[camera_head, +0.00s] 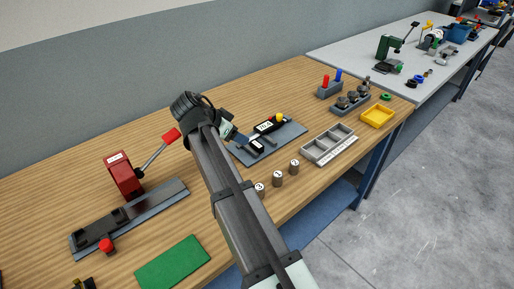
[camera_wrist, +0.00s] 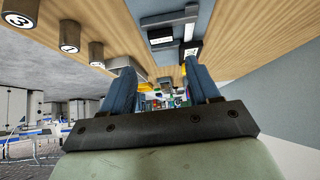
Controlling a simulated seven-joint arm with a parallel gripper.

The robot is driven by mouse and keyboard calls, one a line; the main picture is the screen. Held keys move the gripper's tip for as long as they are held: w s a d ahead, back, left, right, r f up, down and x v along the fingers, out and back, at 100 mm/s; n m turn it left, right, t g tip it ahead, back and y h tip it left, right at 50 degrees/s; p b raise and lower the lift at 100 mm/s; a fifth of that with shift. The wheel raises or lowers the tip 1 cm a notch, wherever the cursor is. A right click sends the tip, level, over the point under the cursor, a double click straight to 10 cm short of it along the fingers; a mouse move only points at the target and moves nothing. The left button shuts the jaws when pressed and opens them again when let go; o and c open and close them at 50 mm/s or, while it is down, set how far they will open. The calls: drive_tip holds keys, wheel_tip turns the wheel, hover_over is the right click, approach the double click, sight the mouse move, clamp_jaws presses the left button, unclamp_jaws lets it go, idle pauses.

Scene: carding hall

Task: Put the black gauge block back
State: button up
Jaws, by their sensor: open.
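A small black block with a white label (camera_head: 257,146), which looks like the black gauge block, sits on a blue-grey plate (camera_head: 286,137). It also shows in the wrist view (camera_wrist: 161,39), upside down near the top. Beside it on the plate is a black device with a light display (camera_head: 265,127) and a yellow knob. In the wrist view my gripper (camera_wrist: 158,68) is open with nothing held between the fingers. My arm hides part of the bench.
Numbered metal cylinders (camera_head: 278,180) stand along the front edge. A grey compartment tray (camera_head: 330,160), a yellow tray (camera_head: 377,128) and a rack (camera_head: 350,109) are to the right. A red lever tool (camera_head: 122,174), a dark rail and a green mat (camera_head: 172,262) are to the left.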

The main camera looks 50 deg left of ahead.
drive_tip(key=x, duration=1.2)
drive_tip(key=shift+a+r, duration=0.1)
drive_tip(key=shift+r, duration=0.05)
clamp_jaws()
wheel_tip(320, 180, up, 9)
drive_tip(key=n+y, duration=0.3)
drive_tip(key=n, duration=0.2)
approach(257, 144)
drive_tip(key=s+a+r, duration=0.3)
drive_tip(key=s+a, duration=0.1)
drive_tip(key=s, duration=0.2)
drive_tip(key=shift+m+g, duration=0.3)
drive_tip(key=shift+f, duration=4.8)
